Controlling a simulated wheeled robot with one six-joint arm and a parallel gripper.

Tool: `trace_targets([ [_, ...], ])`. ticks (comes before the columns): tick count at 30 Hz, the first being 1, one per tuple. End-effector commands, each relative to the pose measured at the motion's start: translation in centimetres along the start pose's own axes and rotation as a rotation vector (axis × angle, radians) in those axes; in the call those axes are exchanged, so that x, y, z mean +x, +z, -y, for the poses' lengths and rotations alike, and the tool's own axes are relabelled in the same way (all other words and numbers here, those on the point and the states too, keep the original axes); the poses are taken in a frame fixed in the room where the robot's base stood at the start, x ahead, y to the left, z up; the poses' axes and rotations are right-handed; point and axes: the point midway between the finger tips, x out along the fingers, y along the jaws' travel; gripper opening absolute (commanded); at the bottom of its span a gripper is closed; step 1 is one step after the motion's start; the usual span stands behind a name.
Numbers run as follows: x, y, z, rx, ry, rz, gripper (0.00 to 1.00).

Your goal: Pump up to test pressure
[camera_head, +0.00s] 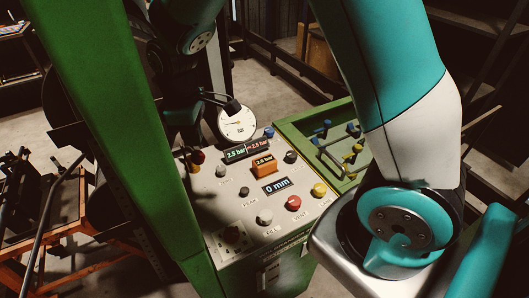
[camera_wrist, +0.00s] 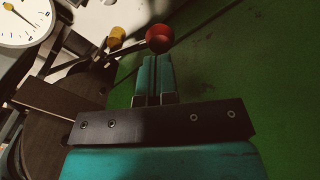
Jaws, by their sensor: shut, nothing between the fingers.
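The control panel (camera_head: 236,205) carries a round white gauge (camera_head: 237,127) and a double display (camera_head: 248,150) that seems to read 2.5 bar on both sides. A red ball knob (camera_head: 198,157) stands at the panel's far left edge. In the wrist view, the red ball knob (camera_wrist: 159,38) is just beyond my gripper's fingertips (camera_wrist: 154,60). The teal fingers are together, with nothing between them; I cannot tell if they touch the knob. The gauge (camera_wrist: 25,18) shows at the wrist view's upper left. In the head view my fingertips are hard to make out in shadow.
A green post (camera_head: 125,130) rises left of the panel. An orange block (camera_head: 264,165), a 0 mm display (camera_head: 276,186), a red button (camera_head: 293,203) and a yellow knob (camera_head: 319,190) sit on the panel. A green tray with fittings (camera_head: 300,128) is behind right.

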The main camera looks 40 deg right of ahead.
Motion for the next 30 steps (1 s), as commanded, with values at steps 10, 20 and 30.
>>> trace_targets([
  [10, 0.2, 0.0, 0.0, 0.000, 0.000, 0.000, 0.00],
  [20, 0.2, 0.0, 0.0, 0.000, 0.000, -0.001, 0.00],
  [30, 1.7, 0.1, 0.2, 0.000, 0.000, 0.001, 0.00],
])
